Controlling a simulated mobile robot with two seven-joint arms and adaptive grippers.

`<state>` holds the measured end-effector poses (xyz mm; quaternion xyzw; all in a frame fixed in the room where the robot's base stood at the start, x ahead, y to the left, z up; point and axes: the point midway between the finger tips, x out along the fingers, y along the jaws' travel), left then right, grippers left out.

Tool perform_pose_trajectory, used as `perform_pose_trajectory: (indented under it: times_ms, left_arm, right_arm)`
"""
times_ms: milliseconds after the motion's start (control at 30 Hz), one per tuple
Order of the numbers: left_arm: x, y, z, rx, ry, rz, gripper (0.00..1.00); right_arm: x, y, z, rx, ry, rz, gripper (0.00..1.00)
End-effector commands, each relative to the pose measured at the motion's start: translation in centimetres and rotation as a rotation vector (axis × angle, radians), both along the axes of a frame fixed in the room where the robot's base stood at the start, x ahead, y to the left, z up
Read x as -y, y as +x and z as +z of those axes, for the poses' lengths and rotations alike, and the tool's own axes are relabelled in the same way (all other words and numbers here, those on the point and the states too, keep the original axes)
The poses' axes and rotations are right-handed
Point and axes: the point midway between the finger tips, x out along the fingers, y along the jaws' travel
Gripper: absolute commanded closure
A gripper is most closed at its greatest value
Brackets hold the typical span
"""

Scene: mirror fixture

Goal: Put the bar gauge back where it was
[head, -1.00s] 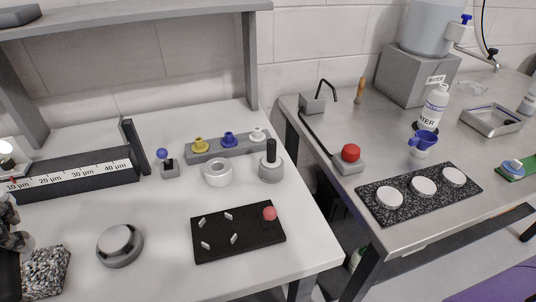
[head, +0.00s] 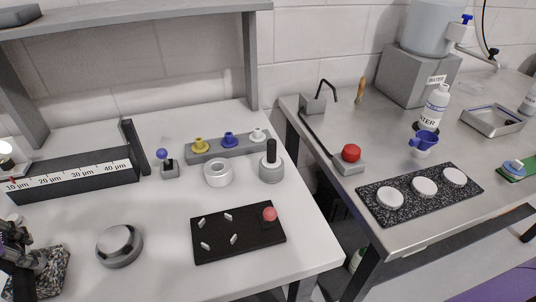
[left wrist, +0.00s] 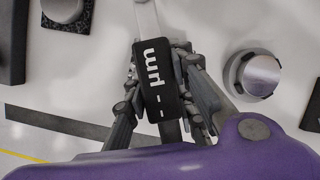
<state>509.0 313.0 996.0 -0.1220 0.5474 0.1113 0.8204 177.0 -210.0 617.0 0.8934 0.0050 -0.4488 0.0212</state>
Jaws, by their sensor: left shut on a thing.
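My left gripper (head: 30,262) is at the lower left edge of the head view, in front of the speckled block. In the left wrist view its fingers (left wrist: 163,75) are shut on the bar gauge (left wrist: 155,65), a black body marked "µm" with a pale metal bar running up out of the picture. In the head view the gauge cannot be made out clearly. A long black holder (head: 75,178) with marks from 10 to 40 µm stands at the left of the white table. My right gripper is not in view.
A speckled block (head: 55,272) with a round metal piece is beside the gripper. A grey round knob (head: 120,245) and a black plate with pegs (head: 238,240) stand to the right. A blue-knobbed joystick (head: 168,168) is near the holder. White table between them is clear.

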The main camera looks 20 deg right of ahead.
Motion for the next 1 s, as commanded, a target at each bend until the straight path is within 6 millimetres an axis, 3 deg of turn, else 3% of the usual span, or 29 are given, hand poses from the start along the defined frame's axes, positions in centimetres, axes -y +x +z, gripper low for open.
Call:
perform_pose_trajectory:
  times_ms: [100, 133, 267, 667, 1000]
  left_arm:
    - [0.0, 0.0, -0.4, 0.001, 0.0, 0.0, 1.0]
    - [0.0, 0.0, -0.3, -0.001, 0.0, 0.0, 0.72]
    - [0.0, 0.0, -0.3, -0.001, 0.0, 0.0, 0.57]
    - [0.0, -0.1, 0.5, 0.002, 0.001, 0.0, 0.57]
    - [0.3, -2.6, 6.7, 0.004, 0.003, -0.001, 0.57]
  right_arm:
    - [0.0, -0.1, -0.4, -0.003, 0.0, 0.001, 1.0]
    - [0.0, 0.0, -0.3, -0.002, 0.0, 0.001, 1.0]
    - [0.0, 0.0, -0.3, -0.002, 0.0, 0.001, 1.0]
    - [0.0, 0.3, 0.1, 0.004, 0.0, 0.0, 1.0]
    - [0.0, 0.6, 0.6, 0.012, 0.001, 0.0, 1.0]
